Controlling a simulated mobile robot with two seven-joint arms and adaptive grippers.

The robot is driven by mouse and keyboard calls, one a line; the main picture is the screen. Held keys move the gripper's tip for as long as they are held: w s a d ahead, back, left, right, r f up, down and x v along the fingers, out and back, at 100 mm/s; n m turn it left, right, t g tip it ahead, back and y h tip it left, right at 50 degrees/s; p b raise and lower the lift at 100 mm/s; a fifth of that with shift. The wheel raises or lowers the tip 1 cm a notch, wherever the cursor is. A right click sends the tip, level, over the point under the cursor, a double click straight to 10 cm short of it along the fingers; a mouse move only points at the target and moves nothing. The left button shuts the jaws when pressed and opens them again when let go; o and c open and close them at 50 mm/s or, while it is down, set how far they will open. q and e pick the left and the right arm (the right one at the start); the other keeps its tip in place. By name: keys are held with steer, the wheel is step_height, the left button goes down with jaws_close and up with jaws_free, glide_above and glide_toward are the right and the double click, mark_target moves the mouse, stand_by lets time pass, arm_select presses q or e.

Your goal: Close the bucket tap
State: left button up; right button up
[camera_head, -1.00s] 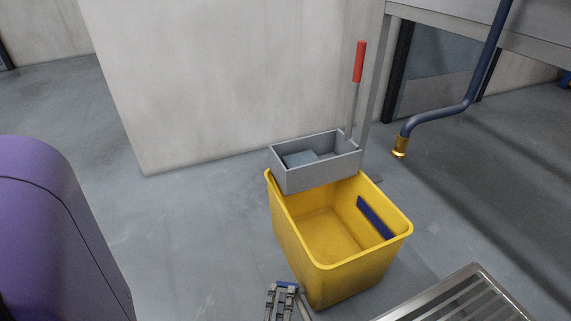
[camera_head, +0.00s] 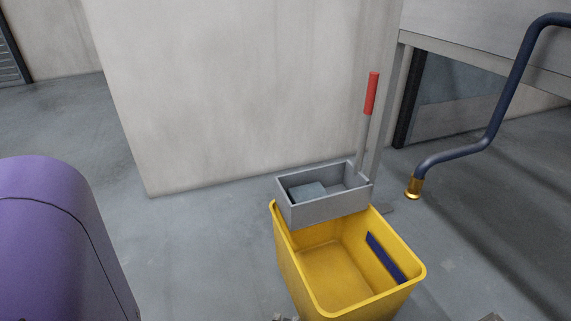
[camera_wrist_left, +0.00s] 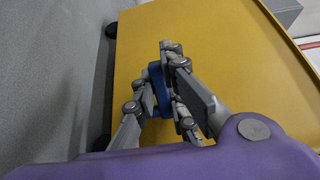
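The yellow bucket (camera_head: 350,290) stands on the floor, its lower part cut off by the picture's bottom edge. In the left wrist view, the yellow bucket wall (camera_wrist_left: 222,50) fills much of the picture. A blue piece (camera_wrist_left: 158,88), seemingly the tap handle, is in front of that wall. My left gripper (camera_wrist_left: 160,75) has its fingers close on both sides of the blue piece and looks shut on it. The tap's outlet and exact handle angle are hidden. In the head view only a sliver of the left gripper (camera_head: 282,318) shows.
A grey wringer (camera_head: 330,205) with a red-tipped handle (camera_head: 371,93) sits on the bucket's back rim. A dark blue pipe with a brass nozzle (camera_head: 414,187) hangs at the right. A pale wall (camera_head: 240,90) stands behind.

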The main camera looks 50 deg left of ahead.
mark_target(302, 312)
arm_select(q)
steer(key=shift+a, duration=0.15)
jaws_close()
arm_select(e)
steer(key=shift+w+f, duration=0.1)
arm_select(q)
steer(key=m+h+b, duration=0.1)
steer(key=m+t+h+b, duration=0.1)
steer(key=shift+w+a+t+h, duration=0.15)
steer(key=shift+w+t+h, duration=0.15)
steer(key=shift+w+a+m+t+h+b, duration=0.1)
steer(key=shift+w+m+t+h+b, duration=0.25)
steer(key=shift+m+h, duration=1.45)
steer(key=shift+w+d+m+t+h+b, duration=0.1)
steer(key=shift+w+m+h, duration=0.7)
steer(key=shift+h, duration=1.65)
steer(key=shift+w+a+m+t+h+b, duration=0.15)
steer(key=shift+w+m+t+h, duration=0.1)
steer(key=shift+m+h, duration=1.65)
arm_select(e)
steer(key=shift+w+f, duration=0.65)
steer(key=shift+f, duration=0.05)
arm_select(q)
steer(key=shift+h, duration=0.45)
steer(key=o, duration=0.7)
jaws_free()
steer(key=shift+s, duration=0.15)
